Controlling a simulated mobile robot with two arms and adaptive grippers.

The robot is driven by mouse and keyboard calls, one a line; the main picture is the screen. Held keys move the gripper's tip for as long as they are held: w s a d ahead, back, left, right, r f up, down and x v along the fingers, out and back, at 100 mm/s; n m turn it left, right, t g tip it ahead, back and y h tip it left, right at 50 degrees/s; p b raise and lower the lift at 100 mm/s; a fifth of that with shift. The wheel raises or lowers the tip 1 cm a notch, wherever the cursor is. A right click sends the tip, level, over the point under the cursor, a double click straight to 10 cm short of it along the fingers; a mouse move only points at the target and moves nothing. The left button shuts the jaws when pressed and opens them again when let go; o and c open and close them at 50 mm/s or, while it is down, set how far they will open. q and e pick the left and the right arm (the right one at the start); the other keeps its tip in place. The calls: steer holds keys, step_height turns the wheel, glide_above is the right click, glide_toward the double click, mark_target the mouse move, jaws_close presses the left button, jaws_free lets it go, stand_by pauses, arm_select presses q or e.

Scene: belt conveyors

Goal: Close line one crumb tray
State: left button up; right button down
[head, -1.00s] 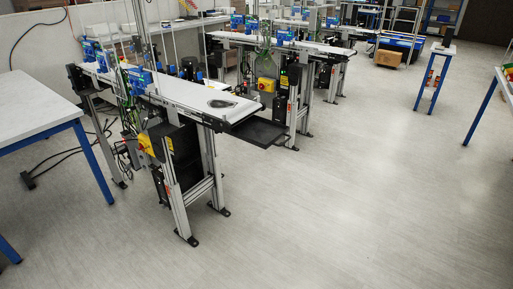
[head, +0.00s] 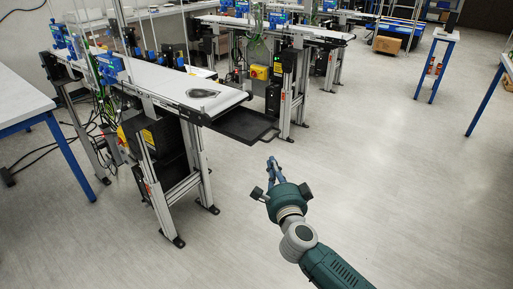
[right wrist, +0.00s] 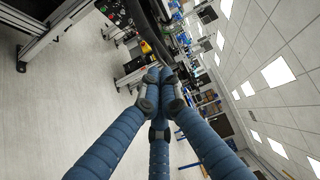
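The crumb tray (head: 243,124) is a flat black tray sticking out under the end of the nearest belt conveyor (head: 182,82). My right gripper (head: 271,162) is in front of the tray, to its lower right in the head view, with a visible gap between them. In the right wrist view its blue fingers (right wrist: 160,72) come together at the tips, with nothing seen between them. A dark edge just beyond the fingertips there may be the tray. My left gripper is not in view.
A dark oval piece (head: 203,93) lies on the near belt. A second conveyor (head: 284,30) stands behind. A white table (head: 22,104) with blue legs is at the left. The floor (head: 400,190) to the right is clear.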

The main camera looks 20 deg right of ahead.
glide_toward(256, 139)
steer(key=w+d, duration=0.1)
steer(key=d, duration=0.2)
steer(key=w, duration=0.1)
steer(key=w+a, duration=0.1)
steer(key=w+a+b, duration=0.1)
steer(key=w, duration=0.1)
steer(key=shift+a+f, duration=0.1)
